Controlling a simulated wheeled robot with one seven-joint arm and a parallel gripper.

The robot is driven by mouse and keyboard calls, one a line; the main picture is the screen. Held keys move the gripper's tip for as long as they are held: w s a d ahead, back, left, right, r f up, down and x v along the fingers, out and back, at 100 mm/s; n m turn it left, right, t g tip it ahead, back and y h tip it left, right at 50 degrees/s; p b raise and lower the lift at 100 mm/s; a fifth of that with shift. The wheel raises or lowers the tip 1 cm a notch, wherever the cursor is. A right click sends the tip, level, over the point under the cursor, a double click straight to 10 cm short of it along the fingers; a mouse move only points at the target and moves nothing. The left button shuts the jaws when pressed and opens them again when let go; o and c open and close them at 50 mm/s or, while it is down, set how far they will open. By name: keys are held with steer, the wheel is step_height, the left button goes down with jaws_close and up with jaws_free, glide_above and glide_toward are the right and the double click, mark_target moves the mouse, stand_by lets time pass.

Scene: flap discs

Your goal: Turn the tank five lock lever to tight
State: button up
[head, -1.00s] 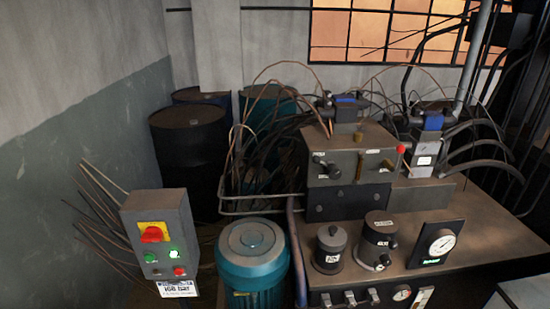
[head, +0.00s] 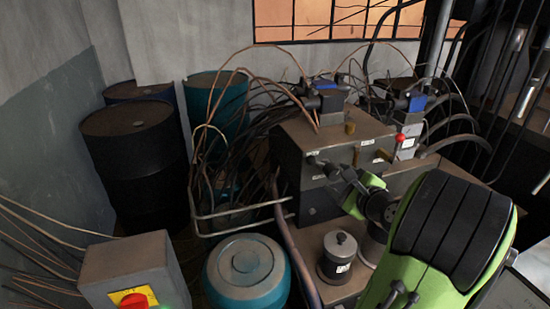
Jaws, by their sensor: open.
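The grey valve block (head: 310,140) stands on the bench, with a dark lever (head: 322,167) at the left of its front face and a brass-coloured fitting (head: 357,156) further right. A red knob (head: 402,140) sits at its right end. The labels are too small to read, so I cannot tell which part is the tank five lock lever. My gripper (head: 343,178) is in front of the block, close to the dark lever; contact cannot be made out. It is open, its fingers small and partly merged with the dark lever. My green and black arm hides the bench's right side.
A black capped pot (head: 338,255) stands on the bench below my gripper; another pot beside it is mostly hidden. Hoses and thin pipes crowd behind the block.

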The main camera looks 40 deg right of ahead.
mark_target(313, 162)
steer(key=x, duration=1.5)
steer(key=shift+s+d, duration=0.1)
steer(key=shift+d, duration=0.05)
steer(key=shift+r, duration=0.1)
jaws_close()
